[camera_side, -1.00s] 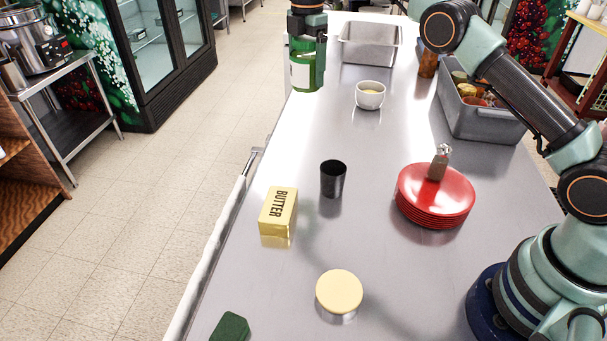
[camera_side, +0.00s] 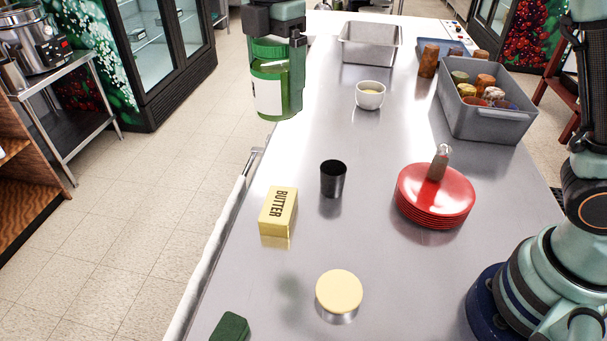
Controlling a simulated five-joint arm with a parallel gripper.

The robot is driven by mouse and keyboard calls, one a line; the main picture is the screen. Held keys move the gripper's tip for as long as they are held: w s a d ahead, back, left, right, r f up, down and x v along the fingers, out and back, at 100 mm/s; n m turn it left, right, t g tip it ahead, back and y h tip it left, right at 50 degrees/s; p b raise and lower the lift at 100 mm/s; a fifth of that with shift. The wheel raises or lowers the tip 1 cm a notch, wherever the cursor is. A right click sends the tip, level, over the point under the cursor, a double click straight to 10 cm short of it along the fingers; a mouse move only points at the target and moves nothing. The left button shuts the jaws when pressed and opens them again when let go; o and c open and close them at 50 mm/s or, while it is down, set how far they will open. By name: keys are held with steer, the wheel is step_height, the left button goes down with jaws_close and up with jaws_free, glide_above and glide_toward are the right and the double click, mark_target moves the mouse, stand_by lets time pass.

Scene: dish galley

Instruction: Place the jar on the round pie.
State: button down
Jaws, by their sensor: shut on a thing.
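The green jar (camera_side: 268,93) with a white label is held upright in the air at the upper left, over the table's left edge in the picture. My gripper (camera_side: 279,70) is shut on it from above, with one finger along its right side. The round pie (camera_side: 339,290) looks like a pale yellow disc and lies flat at the front of the table. Nothing rests on its top. The jar is well above and behind the pie, apart from it.
A yellow butter box (camera_side: 277,211) and a black cup (camera_side: 333,179) stand behind the pie. A white bowl (camera_side: 370,95), grey bin (camera_side: 488,121) and metal pan (camera_side: 369,49) stand farther back. A dark green object (camera_side: 230,327) lies front left.

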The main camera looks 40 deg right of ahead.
steer(key=s+a, duration=0.3)
steer(key=s, duration=0.8)
steer(key=n, duration=0.1)
glide_above(339, 289)
step_height(339, 289, down, 3)
step_height(339, 289, down, 20)
steer(key=shift+f, duration=0.1)
jaws_free()
